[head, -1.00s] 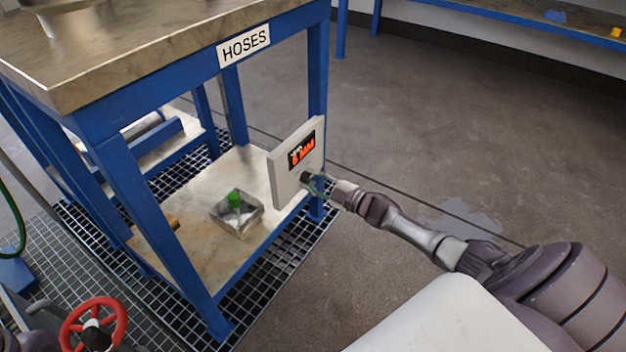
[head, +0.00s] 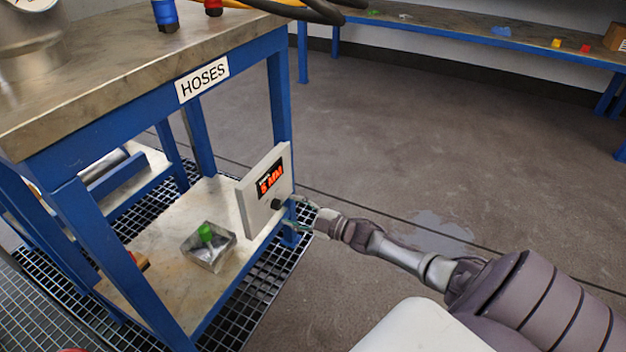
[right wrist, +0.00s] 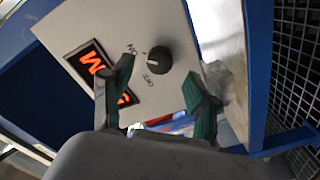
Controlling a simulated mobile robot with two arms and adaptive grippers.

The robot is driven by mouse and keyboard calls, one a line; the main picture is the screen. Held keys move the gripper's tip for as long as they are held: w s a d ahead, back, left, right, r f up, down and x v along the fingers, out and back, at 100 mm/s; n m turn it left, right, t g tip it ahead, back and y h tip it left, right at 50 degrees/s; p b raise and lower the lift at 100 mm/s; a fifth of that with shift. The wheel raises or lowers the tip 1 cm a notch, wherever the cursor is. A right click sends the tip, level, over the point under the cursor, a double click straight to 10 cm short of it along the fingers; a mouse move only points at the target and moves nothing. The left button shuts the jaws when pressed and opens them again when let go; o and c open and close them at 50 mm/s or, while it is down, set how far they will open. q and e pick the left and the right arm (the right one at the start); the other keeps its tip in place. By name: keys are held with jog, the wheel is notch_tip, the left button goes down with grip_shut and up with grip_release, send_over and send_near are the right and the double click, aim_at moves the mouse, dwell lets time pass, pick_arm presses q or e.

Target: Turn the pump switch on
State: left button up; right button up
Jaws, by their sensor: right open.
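The pump switch is a round black knob (head: 276,204) on a pale control box (head: 249,207) with a lit orange display (head: 270,180). The box stands upright at the right edge of the workbench's lower shelf. My right gripper (head: 297,210) is open just right of the knob, apart from it. In the right wrist view the knob (right wrist: 158,60) shows between the two green-padded fingers of that gripper (right wrist: 160,88), beyond their tips. Small markings sit beside the knob, and a pale mark is on its face; the setting is hard to read. My left gripper is not in view.
The blue-framed workbench (head: 130,160) carries a "HOSES" label (head: 203,78). A clear box with a green knob (head: 205,233) sits on its lower shelf. Dark hoses (head: 318,12) overhang its top. Floor right of the bench is open, back to another bench (head: 440,27).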

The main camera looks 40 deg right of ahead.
jog(key=v, duration=0.8)
jog(key=shift+s, duration=0.4)
jog(key=shift+d, duration=0.15)
